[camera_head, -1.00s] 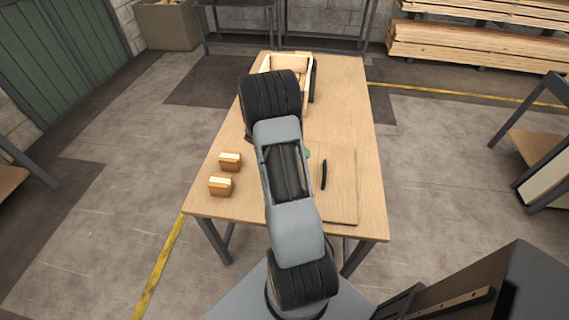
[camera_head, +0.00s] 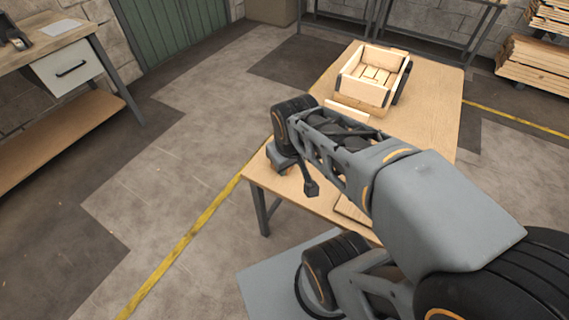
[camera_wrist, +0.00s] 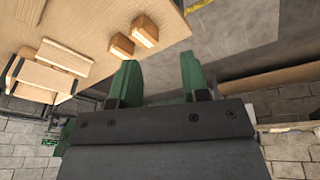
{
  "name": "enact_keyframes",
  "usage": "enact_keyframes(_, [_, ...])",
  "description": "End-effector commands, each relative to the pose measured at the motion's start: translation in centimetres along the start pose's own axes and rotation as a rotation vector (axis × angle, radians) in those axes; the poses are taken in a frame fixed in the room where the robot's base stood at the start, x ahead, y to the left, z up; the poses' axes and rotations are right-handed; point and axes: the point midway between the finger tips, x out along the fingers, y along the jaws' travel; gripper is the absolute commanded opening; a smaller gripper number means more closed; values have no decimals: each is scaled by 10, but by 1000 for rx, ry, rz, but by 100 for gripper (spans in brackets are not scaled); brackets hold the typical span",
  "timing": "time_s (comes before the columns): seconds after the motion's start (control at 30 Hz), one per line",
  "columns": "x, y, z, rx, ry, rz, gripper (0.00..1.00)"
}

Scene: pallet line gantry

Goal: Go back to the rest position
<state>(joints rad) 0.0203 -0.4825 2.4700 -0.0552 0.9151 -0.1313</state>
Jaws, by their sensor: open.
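My gripper (camera_wrist: 159,78) shows in the wrist view with its two green fingers wide apart and nothing between them. In the head view my arm covers the near part of the wooden table (camera_head: 440,105), and I cannot make out the fingers there. Two small orange-brown wooden blocks (camera_wrist: 121,46) (camera_wrist: 145,30) lie on the table in the wrist view, apart from the fingers. In the head view these blocks are hidden behind my arm.
An open slatted wooden crate (camera_head: 362,92) stands on the table's far part. A workbench with a drawer (camera_head: 70,68) stands at the left. Stacked planks (camera_head: 538,68) are at the far right. Floor left of the table is clear, with a yellow line (camera_head: 190,236).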

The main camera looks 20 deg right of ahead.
Motion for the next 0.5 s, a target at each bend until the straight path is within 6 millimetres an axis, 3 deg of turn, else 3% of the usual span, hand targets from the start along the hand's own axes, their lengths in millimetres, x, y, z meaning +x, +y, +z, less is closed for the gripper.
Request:
enact_keyframes(0.1, [-6, -13, 3, 99, 44, -38, 42])
enact_keyframes(0.5, [-10, -16, 4, 144, 57, -54, 42])
